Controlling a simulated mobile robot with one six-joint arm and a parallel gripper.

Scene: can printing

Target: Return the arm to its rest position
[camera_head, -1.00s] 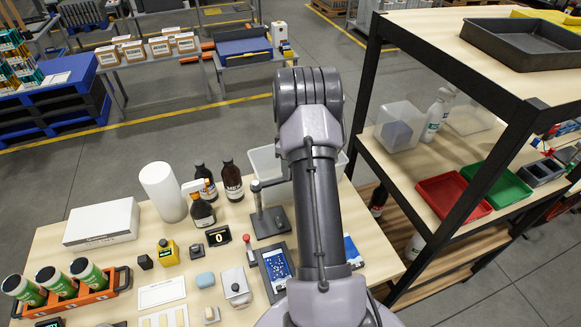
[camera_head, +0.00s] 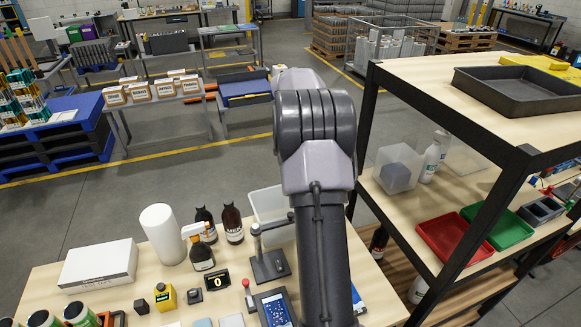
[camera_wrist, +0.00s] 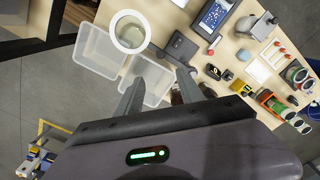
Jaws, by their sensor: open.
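My gripper (camera_wrist: 160,92) shows in the wrist view with its two fingers apart and nothing between them. It is raised above the workbench, over the clear plastic bins (camera_wrist: 100,55) at the bench edge. In the head view my arm rises in the middle of the picture, and the gripper itself is hidden there. The workbench (camera_head: 45,285) carries a white roll (camera_head: 163,233), a white box (camera_head: 98,264), dark bottles (camera_head: 232,223) and a press-like stand (camera_head: 268,262).
A black-framed shelf (camera_head: 455,210) stands close on the right, with a dark tray (camera_head: 520,88) on top and red (camera_head: 455,238) and green (camera_head: 497,225) trays below. Open floor (camera_head: 190,170) lies beyond the bench.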

